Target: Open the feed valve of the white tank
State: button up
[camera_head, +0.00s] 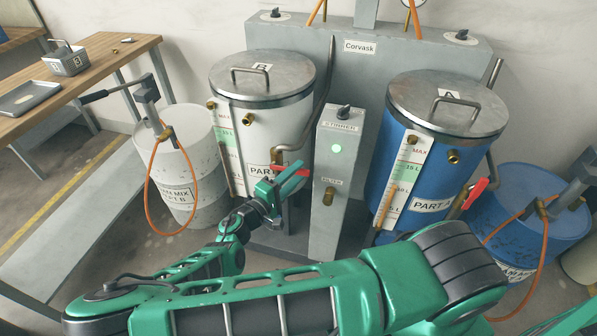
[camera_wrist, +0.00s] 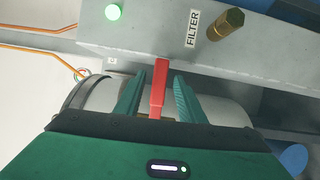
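The white tank (camera_head: 285,128), marked B on its lid, stands left of the grey middle box. A bent grey pipe at its lower front carries the feed valve's red lever (camera_head: 292,171). My gripper (camera_head: 275,187) is at this lever. In the wrist view, the red lever (camera_wrist: 159,88) stands between the two green fingers of my gripper (camera_wrist: 160,82). The fingers are apart, with a narrow gap showing on each side of the lever.
The grey box (camera_head: 328,140) with a lit green light and a brass filter fitting is close right of my gripper. The blue tank (camera_head: 425,140) has its own red lever (camera_head: 475,192). A white drum (camera_head: 190,150) and wooden bench (camera_head: 95,75) are left.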

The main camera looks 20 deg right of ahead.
jog(key=shift+x, duration=0.8)
jog(key=shift+c, duration=0.6)
